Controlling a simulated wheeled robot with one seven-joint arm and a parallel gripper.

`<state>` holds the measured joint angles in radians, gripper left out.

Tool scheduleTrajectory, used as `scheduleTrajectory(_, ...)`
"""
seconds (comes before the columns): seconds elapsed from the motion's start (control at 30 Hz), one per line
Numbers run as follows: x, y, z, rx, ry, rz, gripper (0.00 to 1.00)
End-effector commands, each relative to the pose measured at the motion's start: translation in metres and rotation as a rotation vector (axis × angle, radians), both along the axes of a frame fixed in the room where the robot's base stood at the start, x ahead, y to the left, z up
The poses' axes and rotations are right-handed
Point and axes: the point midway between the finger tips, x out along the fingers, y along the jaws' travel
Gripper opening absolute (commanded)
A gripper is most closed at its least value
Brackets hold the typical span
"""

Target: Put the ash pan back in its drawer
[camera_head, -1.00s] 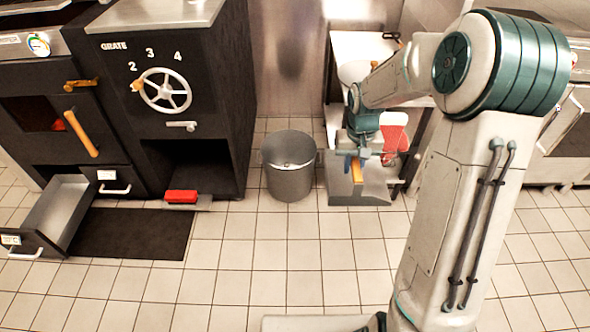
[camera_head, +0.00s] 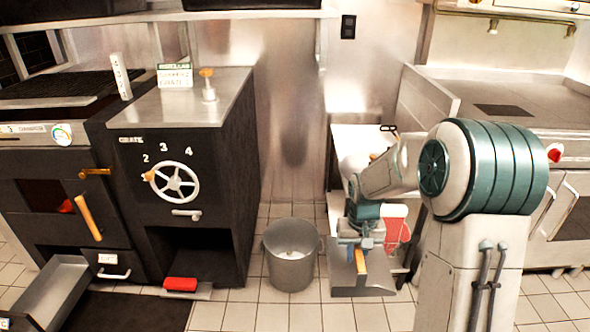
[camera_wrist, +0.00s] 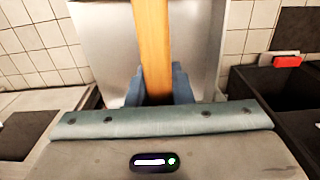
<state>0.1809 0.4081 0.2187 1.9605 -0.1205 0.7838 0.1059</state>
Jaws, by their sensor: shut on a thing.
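My gripper (camera_head: 360,243) is shut on the wooden handle (camera_head: 361,262) of a grey sheet-metal pan (camera_head: 345,284), which I take to be the ash pan. The pan is right of the bucket, in front of the shelf stand. In the wrist view the handle (camera_wrist: 153,45) runs upright between the blue fingers, with the pan's grey metal (camera_wrist: 105,35) behind it. An open drawer (camera_head: 52,290) sticks out of the dark oven at the lower left. Its visible inside looks bare, and its front is mostly cut off by the picture edge.
A grey bucket (camera_head: 290,268) stands between the pan and the dark grate cabinet (camera_head: 215,185) with its handwheel. A red-topped piece (camera_head: 180,285) lies at the cabinet's opening. A dark mat (camera_head: 125,314) lies beside the drawer. Tiled floor in front is clear.

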Motion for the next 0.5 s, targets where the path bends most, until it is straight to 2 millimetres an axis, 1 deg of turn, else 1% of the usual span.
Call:
scheduleTrajectory(0.03, -0.001, 0.000, 0.013, 0.000, 0.001, 0.001, 0.00)
scheduleTrajectory(0.1, -0.002, 0.000, 0.021, 0.000, 0.002, 0.001, 0.00)
scheduleTrajectory(0.5, -0.011, 0.000, 0.055, -0.002, 0.003, -0.001, 0.00)
